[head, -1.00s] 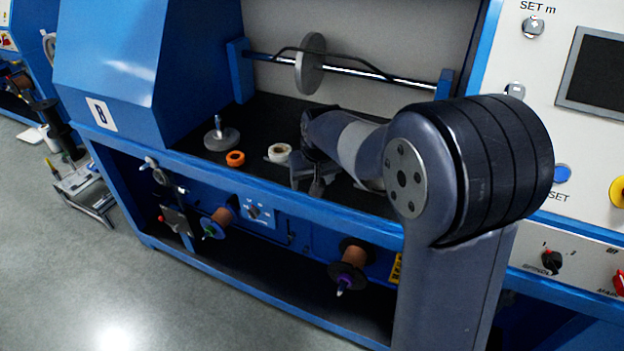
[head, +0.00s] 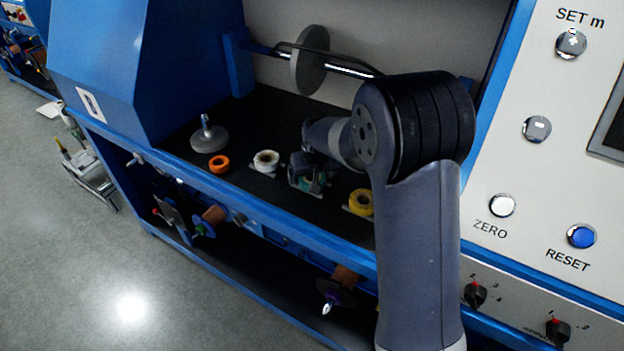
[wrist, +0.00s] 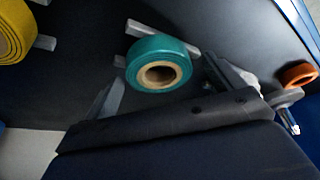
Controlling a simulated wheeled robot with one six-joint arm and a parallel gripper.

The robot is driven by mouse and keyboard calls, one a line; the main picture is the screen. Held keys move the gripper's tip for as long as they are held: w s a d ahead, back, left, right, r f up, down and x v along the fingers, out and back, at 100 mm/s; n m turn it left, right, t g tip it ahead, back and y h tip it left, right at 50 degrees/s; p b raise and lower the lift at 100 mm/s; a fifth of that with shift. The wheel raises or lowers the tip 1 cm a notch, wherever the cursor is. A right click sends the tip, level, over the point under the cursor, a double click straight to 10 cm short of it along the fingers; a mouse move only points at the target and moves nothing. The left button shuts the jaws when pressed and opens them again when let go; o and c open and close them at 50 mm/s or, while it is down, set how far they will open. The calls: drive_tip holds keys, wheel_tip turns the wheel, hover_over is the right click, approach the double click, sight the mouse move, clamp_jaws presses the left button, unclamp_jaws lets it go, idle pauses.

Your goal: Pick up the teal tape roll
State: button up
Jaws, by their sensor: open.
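The teal tape roll (wrist: 158,62) lies flat in the wrist view with its brown core facing up. A grey strip shows behind and beside it. My gripper (wrist: 163,72) is open and empty, with one finger on each side of the roll's near part. I cannot tell whether the fingers touch it. In the head view my gripper (head: 306,172) is low over the black shelf, between the white and yellow rolls. It hides most of the teal roll there, with only a little teal showing.
On the black shelf (head: 240,185) stand a white roll (head: 266,157), an orange roll (head: 219,163), a yellow roll (head: 361,197) and a grey disc with a post (head: 209,140). A blue rail (head: 270,213) edges the shelf. A large grey disc (head: 309,62) hangs on a bar behind.

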drive_tip(key=shift+c, duration=0.2)
drive_tip(key=c, duration=1.1)
drive_tip(key=shift+o, duration=0.2)
drive_tip(key=shift+r, duration=0.1)
wheel_tip(320, 180, up, 10)
drive_tip(key=shift+b, duration=0.4)
